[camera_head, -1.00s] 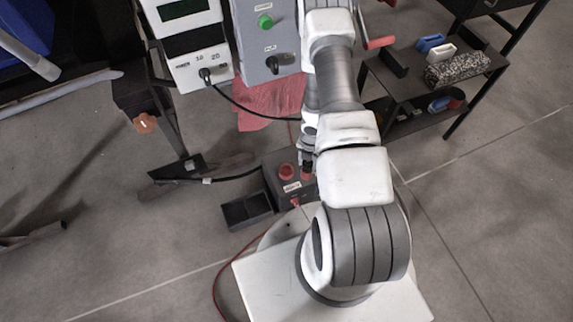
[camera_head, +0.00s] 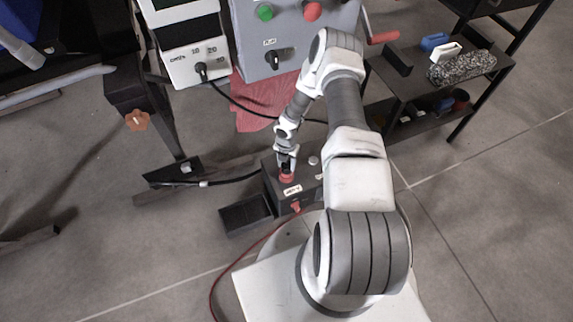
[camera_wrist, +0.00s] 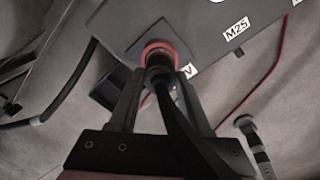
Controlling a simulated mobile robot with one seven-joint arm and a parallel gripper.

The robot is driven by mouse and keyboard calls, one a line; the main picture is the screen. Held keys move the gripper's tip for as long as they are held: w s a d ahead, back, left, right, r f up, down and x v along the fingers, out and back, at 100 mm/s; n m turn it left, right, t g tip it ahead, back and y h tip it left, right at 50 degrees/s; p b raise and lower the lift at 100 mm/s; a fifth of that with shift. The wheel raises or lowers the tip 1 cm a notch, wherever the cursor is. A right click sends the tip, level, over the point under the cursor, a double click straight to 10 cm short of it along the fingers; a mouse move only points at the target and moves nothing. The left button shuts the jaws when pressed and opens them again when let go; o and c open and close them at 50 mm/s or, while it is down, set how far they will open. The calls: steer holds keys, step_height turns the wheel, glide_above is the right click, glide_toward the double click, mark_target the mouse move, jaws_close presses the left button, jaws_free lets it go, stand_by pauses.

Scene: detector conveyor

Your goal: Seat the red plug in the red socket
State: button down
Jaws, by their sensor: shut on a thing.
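My gripper (camera_head: 287,160) points down over the dark box (camera_head: 272,184) on the floor. In the wrist view its fingers (camera_wrist: 158,92) are shut on the dark body of the plug (camera_wrist: 159,72), whose black cable runs back toward the camera. A red ring (camera_wrist: 158,48) surrounds the plug's far end at the box face. In the head view red (camera_head: 287,178) shows right below the fingertips, on the box top. Plug and socket overlap there, so I cannot tell which red belongs to which, or how deep the plug sits.
A pale round fitting (camera_head: 313,161) is on the box top to the right. A black tray (camera_head: 246,215) lies left of the box. A red cable (camera_head: 240,255) crosses the floor. The grey control panel (camera_head: 290,40) and a dark shelf (camera_head: 425,125) stand behind.

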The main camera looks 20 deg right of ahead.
steer(key=shift+c, duration=1.8)
jaws_free()
step_height(320, 180, up, 12)
steer(key=p, duration=0.4)
steer(key=shift+p, duration=0.3)
